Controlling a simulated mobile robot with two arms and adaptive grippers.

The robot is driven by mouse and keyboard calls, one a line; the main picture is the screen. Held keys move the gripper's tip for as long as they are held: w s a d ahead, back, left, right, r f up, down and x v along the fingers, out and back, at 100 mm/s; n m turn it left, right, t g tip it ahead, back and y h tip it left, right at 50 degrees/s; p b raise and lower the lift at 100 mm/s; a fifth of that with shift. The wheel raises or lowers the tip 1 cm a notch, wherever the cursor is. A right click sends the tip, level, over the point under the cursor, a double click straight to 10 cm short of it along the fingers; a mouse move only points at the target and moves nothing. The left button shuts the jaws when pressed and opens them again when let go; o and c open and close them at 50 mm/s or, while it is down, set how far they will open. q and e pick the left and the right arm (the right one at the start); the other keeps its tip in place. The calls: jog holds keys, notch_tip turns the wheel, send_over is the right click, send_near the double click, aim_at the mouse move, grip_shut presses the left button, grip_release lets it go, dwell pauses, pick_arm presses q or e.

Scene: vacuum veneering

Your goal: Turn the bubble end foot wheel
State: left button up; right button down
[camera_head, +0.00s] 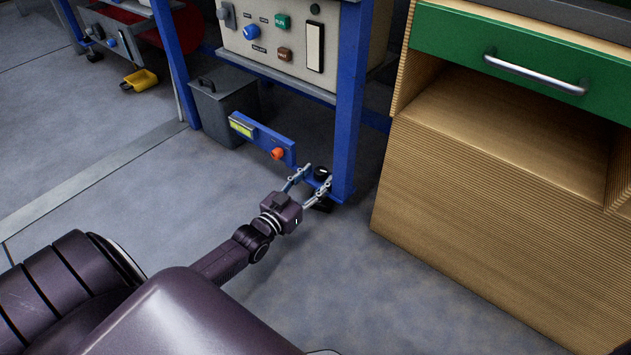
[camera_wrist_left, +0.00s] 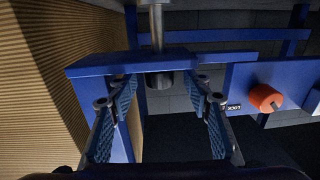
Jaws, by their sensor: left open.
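The foot wheel is a small black knob (camera_head: 321,172) low beside the blue table leg (camera_head: 346,110). In the left wrist view the black knob (camera_wrist_left: 160,80) sits at the end of a steel rod (camera_wrist_left: 156,25), by a blue bracket (camera_wrist_left: 90,66). My left gripper (camera_head: 317,175) is open, with its fingers either side of the knob. In the wrist view a gap shows between the knob and each finger (camera_wrist_left: 161,88). A blue bar carries a yellow-green bubble vial (camera_head: 241,127) and an orange knob (camera_head: 278,153). My right gripper is not in view.
A ribbed wooden cabinet (camera_head: 470,210) with a green drawer (camera_head: 530,65) stands close to the right. A grey bin (camera_head: 222,108) is behind the blue bar. A control panel (camera_head: 270,35) is above. Grey floor (camera_head: 150,200) is clear to the left.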

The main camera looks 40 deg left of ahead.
pick_arm(q)
jog(key=c, duration=1.1)
jog(key=shift+c, duration=0.2)
jog(key=shift+h, duration=0.3)
jog(key=shift+w+a+f+m+h+b, duration=0.1)
jog(key=shift+a+m+h+b, duration=0.15)
jog(key=shift+m+h+b, duration=0.6)
jog(key=m+h, duration=0.1)
jog(key=h+b, duration=0.1)
jog(key=h, duration=0.1)
jog(key=shift+a+m+g, duration=0.2)
jog(key=shift+m+g, duration=0.15)
jog(key=shift+g, duration=0.05)
jog(key=shift+w+a+m+g+h, duration=0.15)
jog(key=shift+m+g+h, duration=0.25)
jog(key=shift+m+h, duration=0.4)
jog(key=shift+w+a+m+g+h, duration=0.15)
jog(key=shift+m+g+h, duration=0.8)
jog(key=shift+h, duration=0.7)
jog(key=shift+m+g+h, duration=0.45)
jog(key=shift+m+h, duration=0.1)
jog(key=shift+h, duration=0.05)
